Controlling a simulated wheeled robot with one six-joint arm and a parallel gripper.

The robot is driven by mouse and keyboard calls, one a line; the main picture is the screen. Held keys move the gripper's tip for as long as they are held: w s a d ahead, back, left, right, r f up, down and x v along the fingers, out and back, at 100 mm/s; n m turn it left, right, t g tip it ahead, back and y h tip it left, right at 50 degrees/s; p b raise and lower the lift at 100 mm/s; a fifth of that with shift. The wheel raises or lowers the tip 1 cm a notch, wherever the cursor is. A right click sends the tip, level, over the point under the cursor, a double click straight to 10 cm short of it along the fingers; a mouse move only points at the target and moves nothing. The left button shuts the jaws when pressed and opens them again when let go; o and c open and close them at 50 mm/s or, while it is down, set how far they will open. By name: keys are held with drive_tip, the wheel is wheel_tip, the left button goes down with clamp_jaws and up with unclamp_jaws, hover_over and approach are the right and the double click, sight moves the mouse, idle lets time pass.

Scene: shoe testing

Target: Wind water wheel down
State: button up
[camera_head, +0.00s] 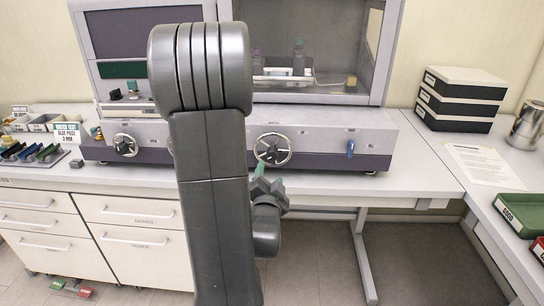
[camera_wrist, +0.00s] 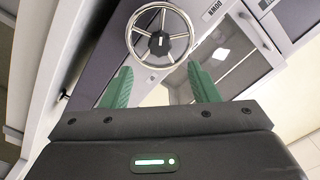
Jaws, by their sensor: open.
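The right handwheel (camera_head: 272,149) is just above my gripper (camera_head: 262,183) in the head view. Which one is the water wheel I cannot read from the labels. In the wrist view, one spoked handwheel (camera_wrist: 160,35) is ahead of my gripper (camera_wrist: 158,74). Its green fingers are spread apart and empty, with the wheel beyond their tips and no contact visible. My arm hides the panel between the two wheels.
A blue knob (camera_head: 350,148) is on the panel's right end. Stacked black-and-white boxes (camera_head: 460,95), a metal pot (camera_head: 527,126) and a green tray (camera_head: 522,212) are at right. Drawers (camera_head: 140,236) are below the bench at left. The bench edge lies close to my gripper.

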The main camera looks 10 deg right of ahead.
sight(272, 157)
drive_tip(key=p+x, duration=0.2)
drive_tip(key=x, duration=0.8)
drive_tip(key=shift+f+p, duration=0.1)
drive_tip(key=shift+p, duration=0.2)
drive_tip(key=c, duration=1)
